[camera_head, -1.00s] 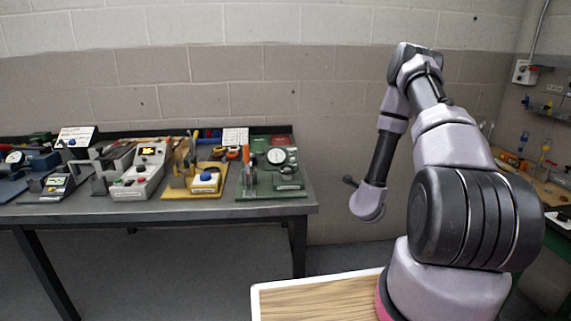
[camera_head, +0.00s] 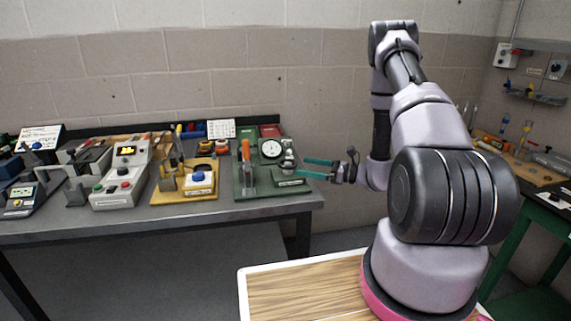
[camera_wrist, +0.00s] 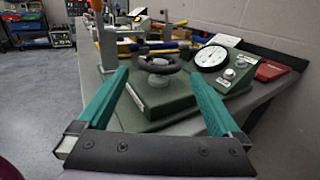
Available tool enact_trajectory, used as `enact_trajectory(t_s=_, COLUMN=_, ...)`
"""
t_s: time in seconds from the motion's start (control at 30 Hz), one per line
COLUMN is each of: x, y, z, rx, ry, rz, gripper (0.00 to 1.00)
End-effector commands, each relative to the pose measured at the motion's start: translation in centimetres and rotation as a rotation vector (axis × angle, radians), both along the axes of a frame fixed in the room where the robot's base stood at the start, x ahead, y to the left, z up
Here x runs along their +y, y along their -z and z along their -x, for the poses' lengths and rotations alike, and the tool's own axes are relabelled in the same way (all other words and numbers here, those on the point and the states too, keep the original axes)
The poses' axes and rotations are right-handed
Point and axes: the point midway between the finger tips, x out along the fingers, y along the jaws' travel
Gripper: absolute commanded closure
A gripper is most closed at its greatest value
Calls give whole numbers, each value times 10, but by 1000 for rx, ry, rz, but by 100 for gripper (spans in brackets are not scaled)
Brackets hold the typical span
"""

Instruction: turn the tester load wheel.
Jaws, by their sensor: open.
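The load wheel (camera_wrist: 158,60) is a black ring on a pale hub, lying flat over a green block of the tester (camera_wrist: 160,100) in the wrist view. A round white dial gauge stands on the tester to the right of the wheel. In the head view the green tester (camera_head: 250,190) is at the bench's right end, and its wheel is small and hard to make out. My gripper (camera_head: 302,168) is open, its teal fingers pointing left toward the tester. In the wrist view the wheel shows between and beyond the fingertips (camera_wrist: 158,74), with nothing gripped.
The grey bench (camera_head: 150,226) holds a yellow fixture (camera_head: 184,192) and a control box (camera_head: 122,190) left of the tester. An orange-handled lever (camera_wrist: 106,45) rises near the left finger. The block wall (camera_head: 340,110) is behind. Another bench (camera_head: 545,195) stands at right.

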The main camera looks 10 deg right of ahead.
Motion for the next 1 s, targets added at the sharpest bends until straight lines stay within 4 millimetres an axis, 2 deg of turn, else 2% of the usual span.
enact_trajectory(t_s=0.03, x=11, y=0, z=-5, rx=-1, ry=-6, rz=1, gripper=0)
enact_trajectory(t_s=0.2, x=38, y=0, z=-22, rx=-1, ry=-4, rz=1, gripper=0)
enact_trajectory(t_s=0.4, x=60, y=0, z=-36, rx=-1, ry=0, rz=0, gripper=0)
enact_trajectory(t_s=0.8, x=67, y=0, z=-40, rx=-1, ry=3, rz=0, gripper=0)
enact_trajectory(t_s=0.83, x=67, y=0, z=-40, rx=-1, ry=3, rz=0, gripper=8)
enact_trajectory(t_s=0.9, x=67, y=0, z=-40, rx=-1, ry=3, rz=0, gripper=34)
enact_trajectory(t_s=1.0, x=67, y=0, z=-40, rx=-1, ry=3, rz=0, gripper=67)
